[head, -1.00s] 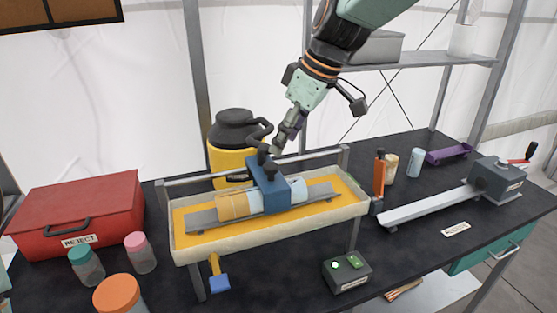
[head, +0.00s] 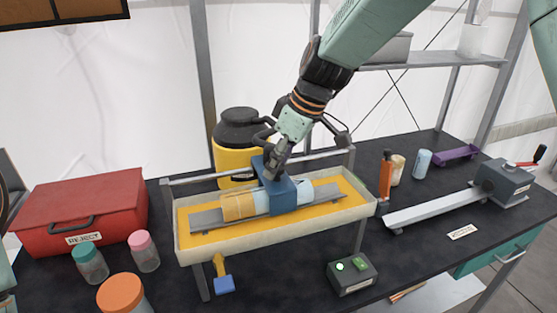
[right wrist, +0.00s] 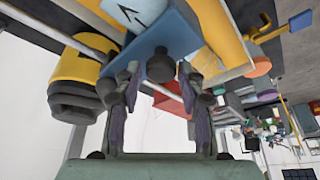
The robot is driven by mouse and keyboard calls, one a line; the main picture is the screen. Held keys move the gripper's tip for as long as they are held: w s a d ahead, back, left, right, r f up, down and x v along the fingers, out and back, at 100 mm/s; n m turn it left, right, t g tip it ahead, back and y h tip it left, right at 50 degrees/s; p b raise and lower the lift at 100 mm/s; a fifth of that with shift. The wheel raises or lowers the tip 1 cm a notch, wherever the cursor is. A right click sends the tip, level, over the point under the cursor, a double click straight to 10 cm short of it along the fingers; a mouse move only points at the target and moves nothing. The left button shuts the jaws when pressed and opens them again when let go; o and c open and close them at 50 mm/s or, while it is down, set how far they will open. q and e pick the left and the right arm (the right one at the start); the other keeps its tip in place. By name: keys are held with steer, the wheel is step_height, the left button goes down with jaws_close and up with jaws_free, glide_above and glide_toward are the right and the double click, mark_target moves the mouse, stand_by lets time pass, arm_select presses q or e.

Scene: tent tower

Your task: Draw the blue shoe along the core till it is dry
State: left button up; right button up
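The blue shoe (head: 284,196) sits astride the core (head: 238,206), which lies on a grey rail in a cream tray with a yellow bed (head: 335,208). The core has a tan left part and pale parts beside the shoe. My right gripper (head: 271,172) is down at the top of the shoe. In the right wrist view its fingers (right wrist: 158,82) stand open on either side of the shoe's dark knob (right wrist: 160,67), with small gaps showing. The blue shoe (right wrist: 178,32) fills the space behind. My left gripper's fingers do not show; only dark and teal parts of mine appear at the left edge.
A rail (head: 330,154) runs behind the shoe, with a yellow jug (head: 230,158) beyond. A red reject box (head: 85,210) and jars (head: 121,294) stand left. A button box (head: 352,276) is in front; an orange-handled tool (head: 385,178) and a cranked device (head: 502,181) are right.

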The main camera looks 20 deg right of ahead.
steer(key=shift+s+d, duration=0.1)
steer(key=shift+d, duration=0.05)
jaws_close()
steer(key=shift+a, duration=0.25)
